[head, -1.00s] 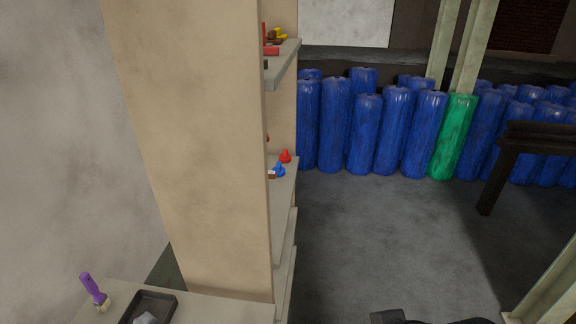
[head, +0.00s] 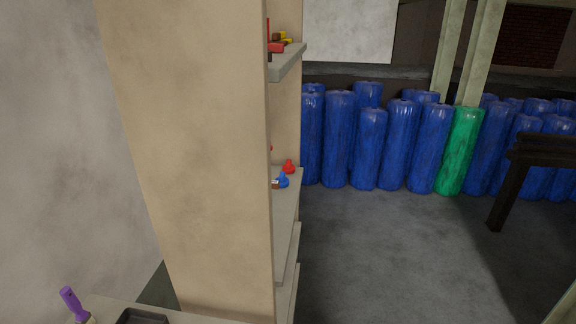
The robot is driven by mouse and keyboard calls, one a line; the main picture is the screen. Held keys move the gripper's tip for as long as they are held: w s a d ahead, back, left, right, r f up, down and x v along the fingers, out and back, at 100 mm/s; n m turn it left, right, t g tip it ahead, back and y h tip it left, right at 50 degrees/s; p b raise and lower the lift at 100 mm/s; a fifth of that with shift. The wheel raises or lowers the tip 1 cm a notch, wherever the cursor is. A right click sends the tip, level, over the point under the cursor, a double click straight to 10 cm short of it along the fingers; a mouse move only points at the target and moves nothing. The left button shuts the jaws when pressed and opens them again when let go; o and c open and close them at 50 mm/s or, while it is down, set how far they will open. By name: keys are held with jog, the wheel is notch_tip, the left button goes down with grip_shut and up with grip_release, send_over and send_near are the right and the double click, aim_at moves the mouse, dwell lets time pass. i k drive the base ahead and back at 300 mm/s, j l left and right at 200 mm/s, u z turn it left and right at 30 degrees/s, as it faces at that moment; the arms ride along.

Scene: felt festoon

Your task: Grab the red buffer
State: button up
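Several red things show on the shelf unit (head: 188,150), and I cannot tell which is the red buffer. A small red knob-shaped piece (head: 289,167) stands on the middle shelf (head: 287,210), just behind a blue knob-shaped piece (head: 283,181). A red block-like thing (head: 277,47) lies on the upper shelf (head: 287,63). A sliver of red also shows at the panel's edge above the middle shelf. The tall beige side panel hides most of both shelves. My gripper is not in view.
A purple-handled brush (head: 72,302) and a dark tray (head: 142,317) are on a low surface at the bottom left. Blue cylinders (head: 340,140) and one green cylinder (head: 460,150) line the back. A dark table (head: 512,190) stands at right. The grey floor between is clear.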

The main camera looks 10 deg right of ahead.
aim_at(289, 168)
jog(key=i, duration=0.4)
jog(key=l+u, duration=0.15)
jog(key=u, duration=0.15)
jog(key=l+u, duration=0.25)
jog(key=i+l+u, duration=0.55)
jog(key=l+u, duration=0.35)
jog(key=i+l+u, duration=0.15)
jog(key=l+u, duration=0.3)
jog(key=l, duration=0.25)
jog(key=l+u, duration=0.4)
jog(key=l, duration=0.25)
jog(key=l+u, duration=0.45)
jog(key=l, duration=0.2)
jog(key=k+l+u, duration=0.15)
jog(key=l+u, duration=0.3)
jog(key=l, duration=0.2)
jog(key=k+l+u, duration=0.25)
jog(key=l+u, duration=0.2)
jog(key=l, duration=0.15)
